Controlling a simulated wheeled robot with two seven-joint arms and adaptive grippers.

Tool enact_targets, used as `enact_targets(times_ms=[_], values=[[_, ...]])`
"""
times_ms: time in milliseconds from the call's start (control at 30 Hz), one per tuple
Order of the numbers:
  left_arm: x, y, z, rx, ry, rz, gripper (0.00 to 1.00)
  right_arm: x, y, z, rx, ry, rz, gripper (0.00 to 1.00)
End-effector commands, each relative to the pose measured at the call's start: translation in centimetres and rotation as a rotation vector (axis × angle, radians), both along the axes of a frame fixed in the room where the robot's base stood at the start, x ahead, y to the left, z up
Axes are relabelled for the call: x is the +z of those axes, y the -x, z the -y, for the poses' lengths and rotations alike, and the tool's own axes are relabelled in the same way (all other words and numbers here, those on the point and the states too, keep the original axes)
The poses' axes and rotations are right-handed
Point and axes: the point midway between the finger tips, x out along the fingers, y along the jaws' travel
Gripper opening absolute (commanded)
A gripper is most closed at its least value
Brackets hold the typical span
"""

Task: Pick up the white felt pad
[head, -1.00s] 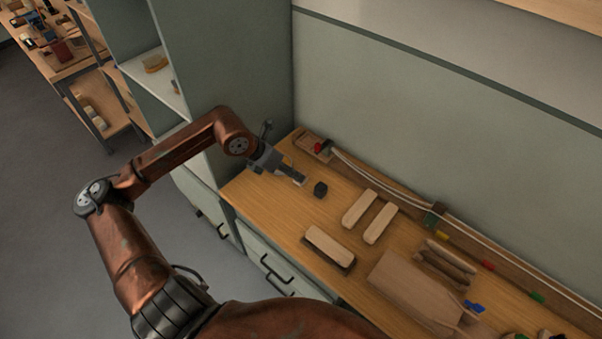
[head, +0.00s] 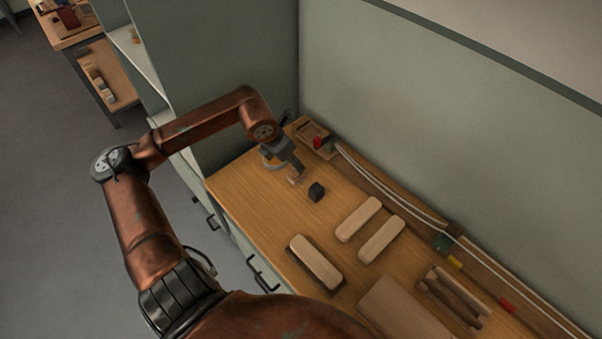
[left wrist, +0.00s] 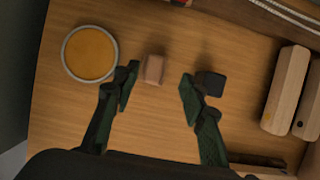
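A small pale, slightly pinkish block, which seems to be the white felt pad (left wrist: 153,69), lies on the wooden worktop. In the left wrist view it sits just beyond and between the fingertips of my left gripper (left wrist: 159,92), nearer the left finger. The fingers are apart with nothing held. In the head view my left gripper (head: 291,170) hangs over the far-left part of the worktop, with the pale pad (head: 294,179) partly hidden at its tip. My right gripper is not in view.
A dark cube (head: 316,191) lies close to the right finger. A round dish with amber contents (left wrist: 90,54) is to the left. Pale wooden brush blocks (head: 316,262) lie to the right on the worktop (head: 248,198). A small tray (head: 313,138) is by the wall.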

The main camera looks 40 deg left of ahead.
Motion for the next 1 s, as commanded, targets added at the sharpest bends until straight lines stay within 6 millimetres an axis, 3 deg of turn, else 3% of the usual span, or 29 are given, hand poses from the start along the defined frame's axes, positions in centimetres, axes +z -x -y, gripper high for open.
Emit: enact_targets(times_ms=[600, 833, 1000], values=[[-6.6, -2.1, -0.3, 0.001, 0.003, -0.001, 0.39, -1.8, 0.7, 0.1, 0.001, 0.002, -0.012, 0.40], [-6.5, -2.1, -0.3, 0.000, 0.000, -0.001, 0.38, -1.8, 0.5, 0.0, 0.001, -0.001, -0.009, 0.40], [-6.5, -2.1, -0.3, 0.000, 0.000, -0.001, 0.27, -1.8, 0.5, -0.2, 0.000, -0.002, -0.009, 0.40]])
